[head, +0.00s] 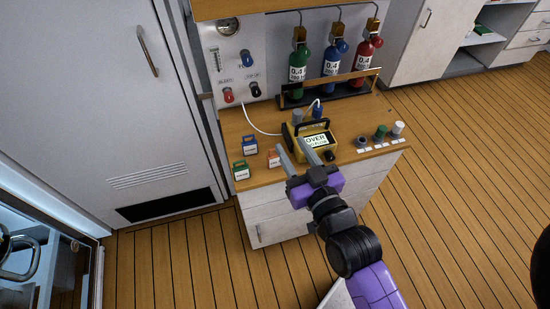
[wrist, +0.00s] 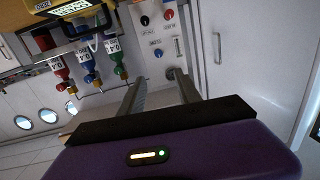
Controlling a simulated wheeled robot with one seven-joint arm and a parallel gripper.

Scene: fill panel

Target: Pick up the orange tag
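The orange tag (head: 273,160) stands on the wooden counter (head: 262,178), with a white label on its front. In the head view it is just left of my gripper (head: 290,144), whose near finger and body cover part of its right side. My gripper is open, with its two fingers apart and nothing between them. The wrist view also shows the spread fingers of my gripper (wrist: 158,82). I cannot make out the orange tag in the wrist view. From the head view I cannot tell how high the fingers are above the counter.
A blue tag (head: 250,146) and a green tag (head: 241,171) stand left of the orange one. A yellow meter (head: 318,141) is close by my fingers. Green, blue and red bottles (head: 331,62) stand behind. Small knobs (head: 380,132) line the right. A white cable crosses the counter.

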